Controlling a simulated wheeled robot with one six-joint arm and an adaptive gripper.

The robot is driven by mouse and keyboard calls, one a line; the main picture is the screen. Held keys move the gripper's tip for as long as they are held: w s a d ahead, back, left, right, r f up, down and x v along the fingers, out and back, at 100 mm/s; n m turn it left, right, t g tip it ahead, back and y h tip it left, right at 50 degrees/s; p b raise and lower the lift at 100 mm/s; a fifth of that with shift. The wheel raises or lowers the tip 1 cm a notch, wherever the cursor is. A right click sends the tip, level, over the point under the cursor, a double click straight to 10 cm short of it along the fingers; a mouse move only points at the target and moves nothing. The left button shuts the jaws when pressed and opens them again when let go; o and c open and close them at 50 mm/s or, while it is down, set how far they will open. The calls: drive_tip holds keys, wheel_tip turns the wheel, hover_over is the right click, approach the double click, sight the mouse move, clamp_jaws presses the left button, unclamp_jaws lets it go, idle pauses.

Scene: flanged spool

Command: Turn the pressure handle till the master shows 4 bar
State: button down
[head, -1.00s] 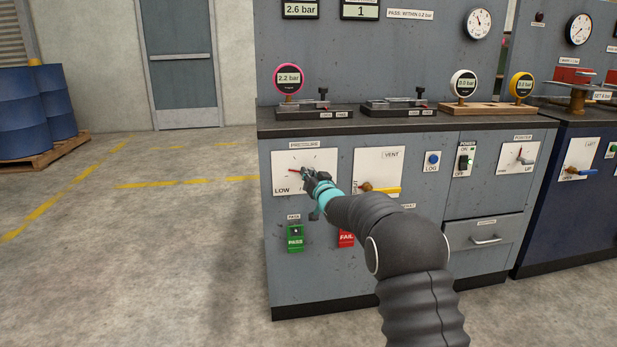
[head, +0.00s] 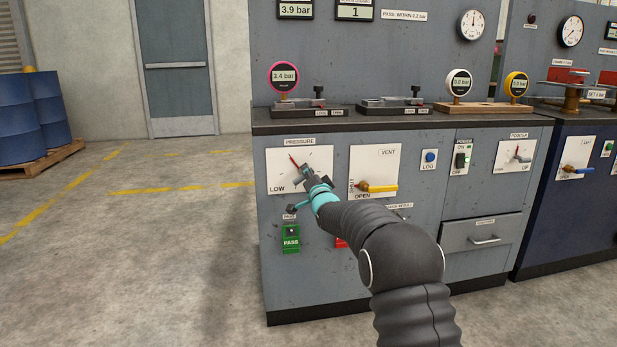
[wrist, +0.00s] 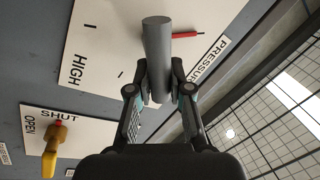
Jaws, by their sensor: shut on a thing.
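The pressure handle is a grey bar (wrist: 157,48) with a red pointer (wrist: 186,35) on a white PRESSURE plate (head: 320,157). My gripper (wrist: 160,88) is shut on the bar in the wrist view. In the head view my gripper (head: 310,177) covers most of the handle, and the red pointer (head: 295,161) tilts up and left. The black display at the top (head: 295,10) reads 3.9 bar; no master label is visible on it. The pink-rimmed gauge (head: 284,77) reads about 3.4 bar.
A green PASS button (head: 291,240) is below; my arm partly hides the red one. The counter edge (head: 400,123) runs above.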

idle(0.3)
drive_tip(key=c, duration=1.1)
unclamp_jaws()
drive_tip(key=shift+o, duration=0.2)
drive_tip(key=v, duration=1.2)
drive_tip(key=shift+f, duration=0.15)
